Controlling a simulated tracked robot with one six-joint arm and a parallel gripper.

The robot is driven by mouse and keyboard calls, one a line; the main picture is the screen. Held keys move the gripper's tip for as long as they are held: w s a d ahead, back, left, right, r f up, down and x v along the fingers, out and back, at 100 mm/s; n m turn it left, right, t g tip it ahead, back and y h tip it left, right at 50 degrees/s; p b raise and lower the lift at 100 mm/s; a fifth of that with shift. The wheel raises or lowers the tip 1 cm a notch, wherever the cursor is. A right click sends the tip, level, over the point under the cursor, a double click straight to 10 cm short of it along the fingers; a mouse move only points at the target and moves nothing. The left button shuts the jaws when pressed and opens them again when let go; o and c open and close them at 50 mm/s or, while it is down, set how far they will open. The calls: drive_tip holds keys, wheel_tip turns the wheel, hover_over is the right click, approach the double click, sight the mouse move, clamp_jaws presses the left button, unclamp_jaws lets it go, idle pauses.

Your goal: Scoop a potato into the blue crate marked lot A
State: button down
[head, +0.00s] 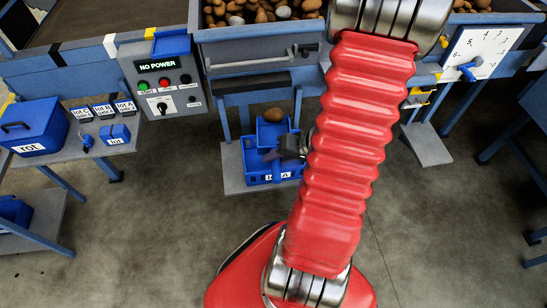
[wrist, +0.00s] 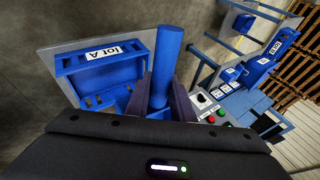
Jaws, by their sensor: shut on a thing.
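The blue crate marked lot A (head: 256,179) stands on a low grey shelf under the grader. It also shows in the wrist view (wrist: 98,66), label facing the camera. My gripper (head: 296,146) is at the crate's right side in the head view, partly hidden by my red arm. In the wrist view my gripper (wrist: 163,90) is shut on a blue round handle (wrist: 168,55), seemingly the scoop's. In the head view a brown potato (head: 273,114) sits at the top of a blue scoop-like part (head: 270,132) above the crate's back. Whether it touches the crate is unclear.
A bin of potatoes (head: 262,34) is above the shelf. A control box reading NO POWER (head: 163,85) is left of it. The floor in front is clear.

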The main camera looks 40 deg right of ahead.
sight(275, 143)
drive_tip(key=shift+s+d, duration=0.1)
drive_tip(key=shift+f, duration=4.5)
drive_tip(key=shift+w+d+r+m+g+y, duration=0.6)
drive_tip(key=shift+w+d+r+g+y, duration=0.3)
drive_tip(key=shift+r+g+y, duration=0.3)
drive_tip(key=shift+w+d+r+m+g+y, duration=0.6)
drive_tip(key=shift+w+d+r+g+y, duration=0.35)
drive_tip(key=shift+r, duration=0.45)
drive_tip(key=shift+w+d+r+m+g+y, duration=0.6)
drive_tip(key=shift+w+d+r+g+y, duration=0.15)
drive_tip(key=shift+w+r+g+y, duration=0.45)
drive_tip(key=shift+s+r, duration=0.1)
drive_tip(key=shift+s, duration=0.1)
drive_tip(key=shift+r, duration=3.05)
